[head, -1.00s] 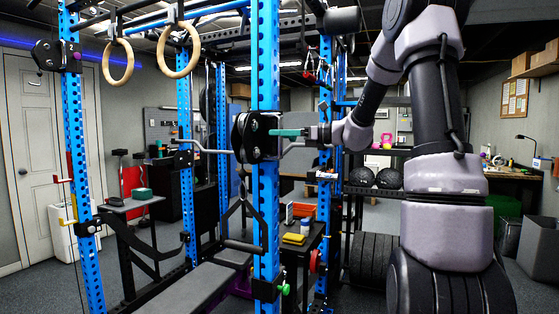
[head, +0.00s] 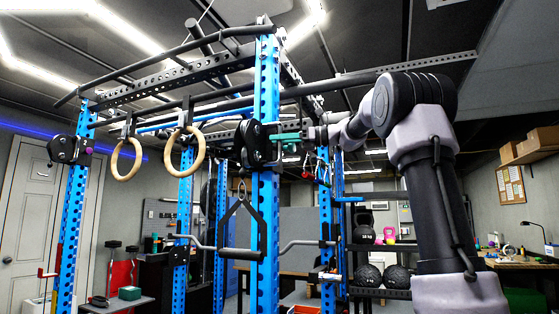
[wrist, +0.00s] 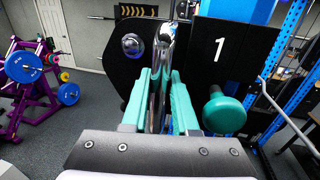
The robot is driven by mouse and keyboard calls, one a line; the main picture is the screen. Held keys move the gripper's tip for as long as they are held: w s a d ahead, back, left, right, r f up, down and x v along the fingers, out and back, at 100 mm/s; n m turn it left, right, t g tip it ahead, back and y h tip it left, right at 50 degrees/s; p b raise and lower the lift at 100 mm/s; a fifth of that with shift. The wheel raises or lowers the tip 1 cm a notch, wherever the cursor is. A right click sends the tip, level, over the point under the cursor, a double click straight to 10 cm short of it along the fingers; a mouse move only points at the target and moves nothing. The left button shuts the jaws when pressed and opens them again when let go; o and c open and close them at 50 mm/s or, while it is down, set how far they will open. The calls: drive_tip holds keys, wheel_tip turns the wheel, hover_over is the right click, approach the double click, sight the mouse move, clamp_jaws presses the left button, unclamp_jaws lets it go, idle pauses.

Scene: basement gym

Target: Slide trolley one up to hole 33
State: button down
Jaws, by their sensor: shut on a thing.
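Trolley one (head: 252,152) is a black plate carriage on the blue front upright (head: 265,215). Its plate shows a white "1" (wrist: 219,50) in the wrist view. My gripper (head: 283,137) reaches it from the right. In the wrist view my gripper (wrist: 163,78) has its teal fingers shut on the trolley's chrome handle (wrist: 162,60). A teal knob (wrist: 224,113) sits right of the fingers. A black triangular handle (head: 240,225) hangs below the trolley. Hole numbers on the upright cannot be read, so hole 33 cannot be picked out.
A second trolley (head: 70,150) sits on the left upright. Wooden rings (head: 185,152) hang between the uprights. The rack's top beams (head: 180,80) are above the trolley. A purple weight stand (wrist: 38,75) shows at left in the wrist view.

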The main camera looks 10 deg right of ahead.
drive_tip(key=shift+r, duration=1.05)
drive_tip(key=c, duration=1)
unclamp_jaws()
drive_tip(key=shift+d, duration=0.15)
drive_tip(key=v, duration=1)
drive_tip(key=shift+s+d, duration=0.2)
drive_tip(key=shift+d, duration=0.05)
